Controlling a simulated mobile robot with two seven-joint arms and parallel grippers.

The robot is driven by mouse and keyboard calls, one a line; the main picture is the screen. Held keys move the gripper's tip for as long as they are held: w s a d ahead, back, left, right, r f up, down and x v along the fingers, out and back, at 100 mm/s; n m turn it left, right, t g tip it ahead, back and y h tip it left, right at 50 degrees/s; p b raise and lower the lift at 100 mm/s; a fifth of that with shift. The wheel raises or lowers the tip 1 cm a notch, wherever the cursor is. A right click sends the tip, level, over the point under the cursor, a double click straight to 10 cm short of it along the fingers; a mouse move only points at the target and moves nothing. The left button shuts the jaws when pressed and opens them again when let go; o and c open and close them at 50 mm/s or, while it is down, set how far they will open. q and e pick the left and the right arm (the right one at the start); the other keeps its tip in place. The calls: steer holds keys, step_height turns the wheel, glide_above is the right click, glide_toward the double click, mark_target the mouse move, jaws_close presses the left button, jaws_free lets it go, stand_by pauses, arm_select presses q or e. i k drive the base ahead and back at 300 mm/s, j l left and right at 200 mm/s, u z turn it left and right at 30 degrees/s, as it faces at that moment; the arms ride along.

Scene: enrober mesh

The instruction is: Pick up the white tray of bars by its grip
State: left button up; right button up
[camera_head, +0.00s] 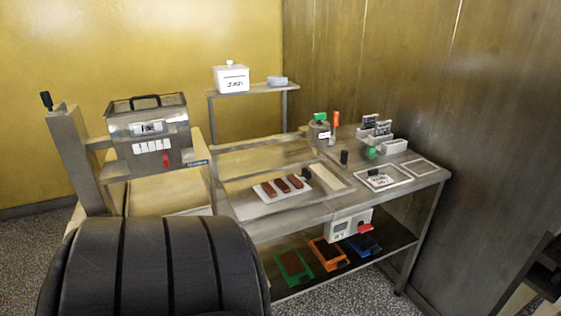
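The white tray (263,197) lies flat on the steel table, left of the table's middle. Several brown bars (280,185) rest on it side by side. A small black knob-like part (306,173), which looks like its grip, stands at the tray's far right end. No gripper of mine can be made out in this view, and nothing touches the tray.
A steel machine (148,135) stands left of the tray. Behind it is a shelf with a white box (231,78) and a bowl (277,81). Jars, small bins and a framed card (383,179) occupy the table's right. A large black ribbed shape covers the lower left.

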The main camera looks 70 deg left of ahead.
mark_target(279, 188)
steer(key=k+u, duration=0.2)
steer(key=u, duration=0.15)
steer(key=k+l+u, duration=0.1)
steer(key=u, duration=1.55)
steer(key=k+j, duration=0.05)
steer(key=j, duration=0.05)
